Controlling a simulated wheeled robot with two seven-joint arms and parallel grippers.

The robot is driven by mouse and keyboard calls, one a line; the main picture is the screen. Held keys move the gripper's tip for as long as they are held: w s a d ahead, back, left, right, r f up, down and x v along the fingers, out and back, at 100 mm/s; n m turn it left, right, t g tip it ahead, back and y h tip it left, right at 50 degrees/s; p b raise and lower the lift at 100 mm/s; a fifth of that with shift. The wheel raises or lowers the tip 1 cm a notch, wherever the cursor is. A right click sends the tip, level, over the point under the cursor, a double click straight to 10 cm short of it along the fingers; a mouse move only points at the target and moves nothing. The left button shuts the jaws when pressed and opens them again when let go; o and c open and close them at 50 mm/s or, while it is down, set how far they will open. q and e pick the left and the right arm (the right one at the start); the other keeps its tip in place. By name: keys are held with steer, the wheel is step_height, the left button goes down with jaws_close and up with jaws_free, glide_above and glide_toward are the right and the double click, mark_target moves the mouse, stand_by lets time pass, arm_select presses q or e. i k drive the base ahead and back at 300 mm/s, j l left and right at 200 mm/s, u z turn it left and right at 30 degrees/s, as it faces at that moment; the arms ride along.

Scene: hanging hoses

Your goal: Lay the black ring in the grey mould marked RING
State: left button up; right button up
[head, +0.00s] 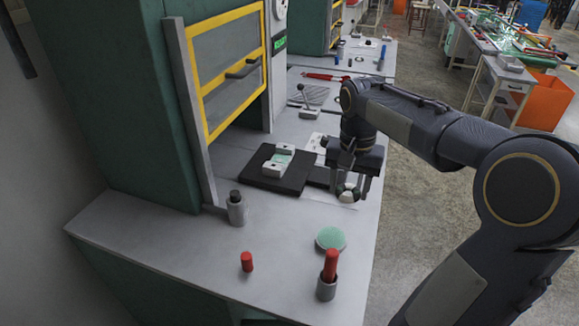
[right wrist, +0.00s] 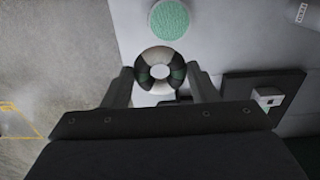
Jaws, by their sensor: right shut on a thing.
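A ring (right wrist: 160,70) with black and whitish segments sits between the two fingers of my right gripper (right wrist: 162,80) in the right wrist view. In the head view my right gripper (head: 350,188) points down over the bench, shut on this ring (head: 348,192), close above or at the bench top; I cannot tell if it touches. A dark slab (head: 256,178) bearing a pale block with a green inset (head: 280,158) lies to the left of the gripper. No RING mark is legible, so I cannot identify the mould. My left gripper is out of view.
A yellow-framed guard (head: 228,72) rises behind. The near left bench top is clear.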

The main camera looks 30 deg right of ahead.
mark_target(280, 161)
steer(key=k+j+u, duration=0.2)
steer(key=k, duration=0.4)
steer(key=k+u, duration=0.2)
steer(key=k, duration=0.45)
steer(key=i+l+u, duration=0.1)
steer(key=l+u, duration=0.2)
steer(key=u, duration=0.15)
steer(key=l+u, duration=0.3)
steer(key=u, duration=0.2)
steer(key=l+u, duration=0.3)
steer(key=u, duration=0.15)
steer(key=k+l, duration=0.1)
steer(key=l, duration=0.45)
steer(key=k+l, duration=0.1)
steer(key=l, duration=0.5)
steer(key=k+l, duration=0.1)
steer(key=l, duration=0.45)
steer(key=k+l, duration=0.1)
steer(key=l, duration=0.5)
steer(key=k+l, duration=0.1)
steer(key=l, duration=0.45)
